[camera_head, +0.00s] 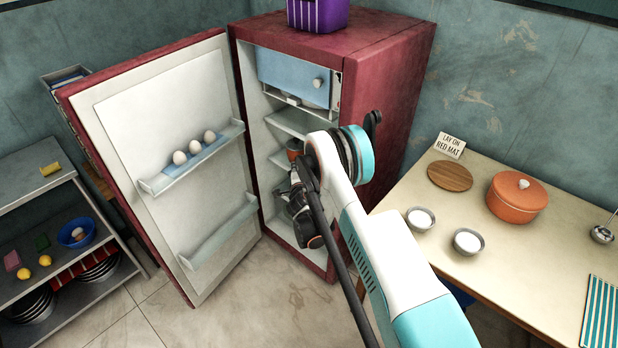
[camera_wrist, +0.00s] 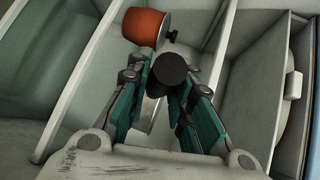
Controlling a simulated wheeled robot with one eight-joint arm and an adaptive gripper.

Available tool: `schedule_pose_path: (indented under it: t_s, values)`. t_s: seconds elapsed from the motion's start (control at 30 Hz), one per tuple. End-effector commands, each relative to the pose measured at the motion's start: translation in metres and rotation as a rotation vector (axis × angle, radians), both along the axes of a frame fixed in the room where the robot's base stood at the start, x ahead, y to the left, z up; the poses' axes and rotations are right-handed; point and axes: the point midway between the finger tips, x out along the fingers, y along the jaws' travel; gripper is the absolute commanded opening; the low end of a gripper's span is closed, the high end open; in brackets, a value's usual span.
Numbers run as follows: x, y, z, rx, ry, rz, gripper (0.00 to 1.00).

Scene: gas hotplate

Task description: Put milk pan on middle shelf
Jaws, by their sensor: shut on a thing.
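A pale shelf (camera_head: 287,122) shows below the freezer compartment, with another shelf (camera_head: 279,160) lower down. I cannot tell whether the pan touches a shelf.
The fridge door (camera_head: 165,120) stands wide open at the left, with eggs (camera_head: 195,146) in its rack. A table (camera_head: 500,270) at the right holds an orange lidded pot (camera_head: 516,197), a round wooden board (camera_head: 450,176) and two bowls (camera_head: 420,218). A metal rack (camera_head: 75,255) stands far left.

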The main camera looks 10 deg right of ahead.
Motion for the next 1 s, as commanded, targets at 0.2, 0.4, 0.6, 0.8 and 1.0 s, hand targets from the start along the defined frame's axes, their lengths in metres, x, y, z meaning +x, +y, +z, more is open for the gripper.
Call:
schedule_pose_path:
  t_s: [0.2,0.4,0.6,0.8,1.0]
  values:
    - [0.027,-0.039,-0.001,-0.001,-0.001,-0.003,0.00]
    - [0.036,-0.049,-0.014,-0.002,-0.001,0.001,0.00]
    - [0.036,-0.049,-0.023,-0.002,-0.001,0.001,0.00]
    - [0.036,-0.049,-0.048,-0.001,-0.001,0.000,0.00]
    - [0.037,-0.052,-0.071,-0.002,-0.001,0.001,0.00]
